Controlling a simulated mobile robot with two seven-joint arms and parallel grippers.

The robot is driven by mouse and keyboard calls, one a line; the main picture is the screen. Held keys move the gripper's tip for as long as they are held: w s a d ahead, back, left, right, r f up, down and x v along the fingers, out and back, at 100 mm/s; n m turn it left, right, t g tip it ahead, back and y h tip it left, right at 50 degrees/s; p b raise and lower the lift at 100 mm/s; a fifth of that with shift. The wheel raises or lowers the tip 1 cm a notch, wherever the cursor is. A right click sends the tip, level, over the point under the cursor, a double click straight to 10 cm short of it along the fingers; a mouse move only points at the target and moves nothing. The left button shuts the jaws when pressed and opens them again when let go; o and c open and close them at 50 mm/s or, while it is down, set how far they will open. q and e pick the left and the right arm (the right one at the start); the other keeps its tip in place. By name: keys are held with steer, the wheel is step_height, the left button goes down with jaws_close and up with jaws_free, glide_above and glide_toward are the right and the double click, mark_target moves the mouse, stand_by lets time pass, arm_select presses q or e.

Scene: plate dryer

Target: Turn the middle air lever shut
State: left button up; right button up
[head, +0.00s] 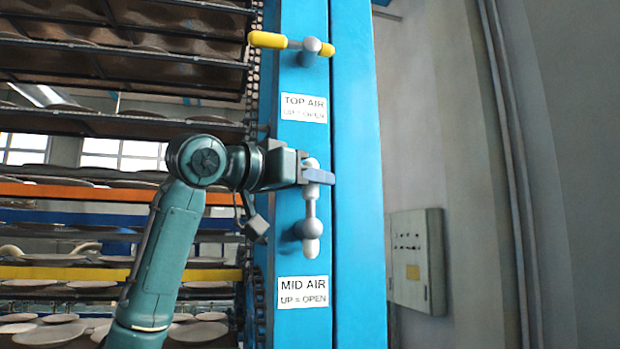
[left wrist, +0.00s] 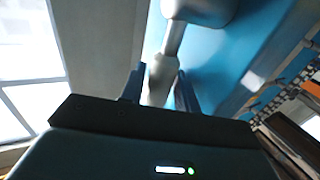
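The middle air lever (head: 310,212) is grey and stands upright on the blue post, above a label reading MID AIR, UP = OPEN (head: 303,293). Its round pivot (head: 309,229) is at the lower part and its handle end is at the top. My left gripper (head: 318,176) is at this upper end, with a finger across the handle. In the left wrist view, the lever (left wrist: 172,42) runs down between the two fingers of my left gripper (left wrist: 160,82), which look closed against its handle. My right gripper is in neither view.
The top air lever (head: 285,42), with yellow ends, lies level above the TOP AIR label (head: 304,107). Racks of plates (head: 45,328) fill the left side. A grey control box (head: 417,262) hangs on the wall at right. Room right of the blue post looks clear.

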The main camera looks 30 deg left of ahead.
arm_select(q)
jaws_close()
stand_by(0.3)
